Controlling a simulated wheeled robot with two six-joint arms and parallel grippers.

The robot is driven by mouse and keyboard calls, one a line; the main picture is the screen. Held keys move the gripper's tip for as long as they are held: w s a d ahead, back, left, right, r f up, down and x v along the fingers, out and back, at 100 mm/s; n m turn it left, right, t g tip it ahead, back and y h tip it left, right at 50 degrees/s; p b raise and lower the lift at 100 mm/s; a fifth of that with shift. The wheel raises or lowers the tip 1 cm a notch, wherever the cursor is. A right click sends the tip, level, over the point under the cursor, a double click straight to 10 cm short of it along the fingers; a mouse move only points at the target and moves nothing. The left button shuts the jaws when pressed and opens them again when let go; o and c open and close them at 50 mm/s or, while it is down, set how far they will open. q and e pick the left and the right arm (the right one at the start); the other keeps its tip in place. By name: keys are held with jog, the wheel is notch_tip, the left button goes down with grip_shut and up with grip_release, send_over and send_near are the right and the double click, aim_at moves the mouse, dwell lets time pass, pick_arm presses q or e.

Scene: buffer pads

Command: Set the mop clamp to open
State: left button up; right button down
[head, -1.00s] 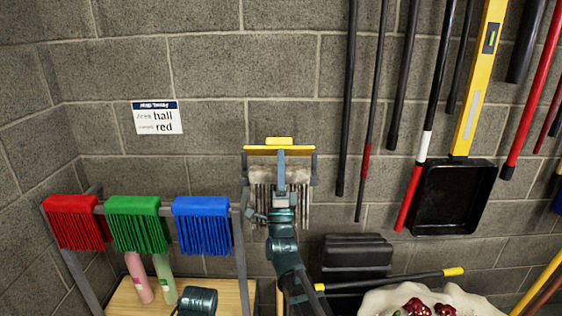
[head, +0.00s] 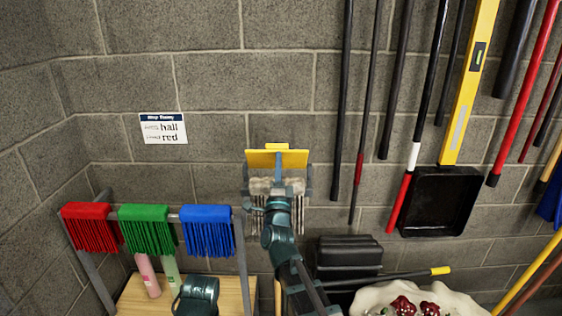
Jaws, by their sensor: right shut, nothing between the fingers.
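The mop clamp (head: 293,160) is in the middle of the head view against the block wall. Its yellow part shows as a broad plate, with grey side arms below it. A grey-white stringy mop head (head: 259,186) hangs under the plate, partly hidden by my right arm. My right gripper (head: 279,186) is in front of the clamp's middle, shut with nothing between its fingers. A blue-grey upright bar overlaps the plate there; I cannot tell whether the gripper touches the clamp. Only a teal part of my left arm shows at the bottom; its gripper is out of view.
Red (head: 88,212), green (head: 146,215) and blue (head: 207,215) mop heads hang on a rack at the left. Bottles stand on a wooden top below. Poles and a black dustpan (head: 437,201) hang at the right.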

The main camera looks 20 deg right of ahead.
jog(key=shift+w+d+r+g+y+p, duration=0.2)
jog(key=shift+w+r+g+p, duration=0.45)
jog(key=shift+p, duration=1.2)
jog(key=shift+w+d+r+g+y+p, duration=0.1)
jog(key=shift+w+r+g+y+p, duration=0.5)
jog(key=shift+p, duration=1.25)
jog(key=shift+g+h, duration=0.25)
jog(key=shift+h, duration=0.05)
jog(key=shift+p+x, duration=0.65)
jog(key=shift+x, duration=1.55)
jog(key=shift+f+x, duration=0.15)
jog(key=shift+x, duration=0.6)
jog(key=shift+f+x, duration=0.15)
jog(key=shift+x, duration=0.6)
jog(key=shift+w+d, duration=0.1)
jog(key=shift+w, duration=0.05)
notch_tip(320, 180, up, 6)
jog(key=p, duration=0.6)
send_over(278, 145)
jog(key=s+a, duration=0.2)
jog(key=s, duration=0.5)
jog(key=shift+f, duration=0.2)
